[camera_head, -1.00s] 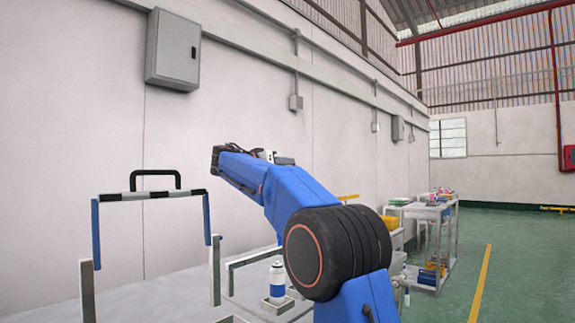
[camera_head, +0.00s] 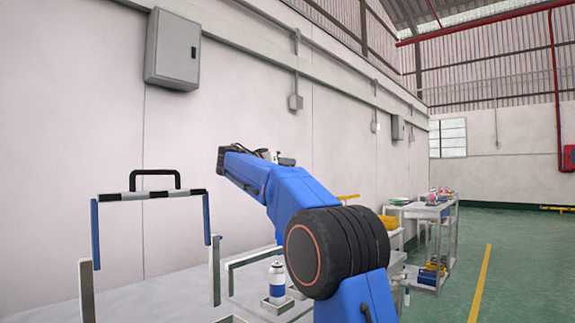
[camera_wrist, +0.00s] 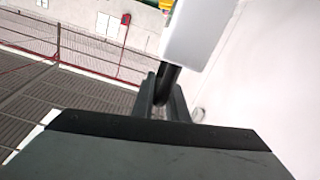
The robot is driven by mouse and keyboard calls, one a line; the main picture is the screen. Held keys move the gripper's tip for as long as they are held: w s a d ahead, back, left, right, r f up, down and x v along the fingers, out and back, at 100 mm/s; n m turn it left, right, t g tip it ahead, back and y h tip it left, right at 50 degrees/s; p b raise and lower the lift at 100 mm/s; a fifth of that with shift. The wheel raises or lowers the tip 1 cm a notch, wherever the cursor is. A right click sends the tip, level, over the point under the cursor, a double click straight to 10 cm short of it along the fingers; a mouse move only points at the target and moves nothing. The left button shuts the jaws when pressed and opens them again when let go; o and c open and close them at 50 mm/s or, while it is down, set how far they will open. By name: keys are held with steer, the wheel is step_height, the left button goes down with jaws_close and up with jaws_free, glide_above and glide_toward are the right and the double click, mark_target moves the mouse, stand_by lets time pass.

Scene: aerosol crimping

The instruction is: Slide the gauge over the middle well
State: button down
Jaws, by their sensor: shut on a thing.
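In the wrist view my gripper (camera_wrist: 161,104) is shut on a dark upright bar (camera_wrist: 167,80). The bar meets a pale grey-white block (camera_wrist: 198,32) at the top of the picture. I cannot tell for sure that this is the gauge. In the head view the fingers and what they hold are not visible; only my blue arm shows. A white and blue can (camera_head: 277,281) stands upright in a pale square holder (camera_head: 279,306) left of my arm's black joint. The middle well cannot be made out.
A frame with a black-and-white bar (camera_head: 150,195), black handle and blue legs stands at the left. Pale rails (camera_head: 250,257) run near the can. A grey box (camera_head: 173,50) hangs on the wall. A cart (camera_head: 445,235) stands at the right beside open green floor.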

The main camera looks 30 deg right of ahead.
steer(key=v, duration=1)
steer(key=c, duration=1.8)
jaws_free()
steer(key=shift+s, duration=0.1)
steer(key=shift+r, duration=0.1)
step_height(320, 180, up, 10)
steer(key=shift+d+f, duration=0.1)
